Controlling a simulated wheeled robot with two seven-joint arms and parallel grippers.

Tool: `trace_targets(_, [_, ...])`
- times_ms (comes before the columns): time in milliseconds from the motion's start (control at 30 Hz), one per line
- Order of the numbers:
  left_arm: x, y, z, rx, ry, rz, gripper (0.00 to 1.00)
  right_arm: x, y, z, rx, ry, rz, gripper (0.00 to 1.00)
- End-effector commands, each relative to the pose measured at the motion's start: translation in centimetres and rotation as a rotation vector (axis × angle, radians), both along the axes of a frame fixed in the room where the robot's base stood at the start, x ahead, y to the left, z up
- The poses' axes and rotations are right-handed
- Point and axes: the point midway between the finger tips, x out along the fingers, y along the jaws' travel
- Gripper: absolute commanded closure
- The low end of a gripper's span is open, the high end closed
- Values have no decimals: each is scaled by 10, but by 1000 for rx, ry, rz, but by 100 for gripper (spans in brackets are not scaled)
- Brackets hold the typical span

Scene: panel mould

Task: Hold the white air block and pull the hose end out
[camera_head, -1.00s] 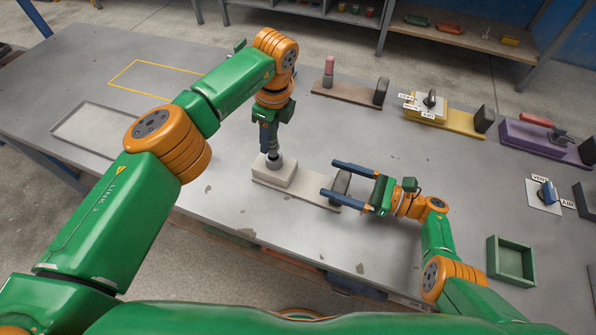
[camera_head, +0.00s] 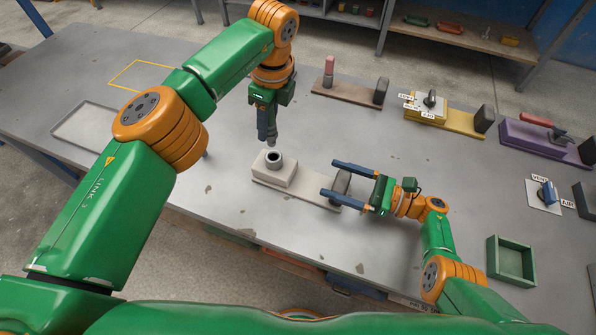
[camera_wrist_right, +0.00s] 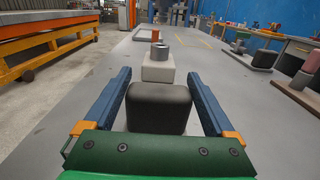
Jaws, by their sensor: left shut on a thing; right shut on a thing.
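The white air block (camera_head: 283,181) sits on the table, with a grey round socket (camera_head: 274,157) on its left part and a dark upright grip block (camera_head: 341,182) at its right end. My right gripper (camera_head: 328,178) is shut on the dark block, one finger on each side. The right wrist view shows this dark block (camera_wrist_right: 158,108) between the fingers, with the white part (camera_wrist_right: 158,72) and socket (camera_wrist_right: 158,54) beyond. My left gripper (camera_head: 266,134) points down above the socket, shut on the hose end (camera_head: 271,143), whose small grey tip shows apart from the socket. The socket's dark opening is visible.
A brown fixture (camera_head: 343,91), a yellow one (camera_head: 455,122) and a purple one (camera_head: 535,142) stand along the back of the table. A green open box (camera_head: 511,262) is at the right. A shallow grey tray (camera_head: 80,128) lies at the left.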

Motion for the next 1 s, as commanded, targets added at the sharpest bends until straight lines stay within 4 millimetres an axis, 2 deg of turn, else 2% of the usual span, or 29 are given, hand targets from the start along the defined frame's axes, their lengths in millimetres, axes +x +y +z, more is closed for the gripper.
trace_targets(267, [0,0,3,1,-1,0,100,0,0,-1,-2,2,0,99])
trace_targets(533, [0,0,28,0,-2,2,100,0,0,-1,-1,1,0,99])
trace_targets(733, [0,0,30,0,-1,1,100,0,0,-1,-1,1,0,99])
trace_targets(767, [0,0,30,0,-1,1,100,0,0,-1,-1,1,0,8])
trace_targets(800, [0,0,30,0,-1,1,100,0,0,-1,-1,1,0,0])
trace_targets(1000, [0,0,30,0,-1,1,100,0,0,0,-1,1,0,0])
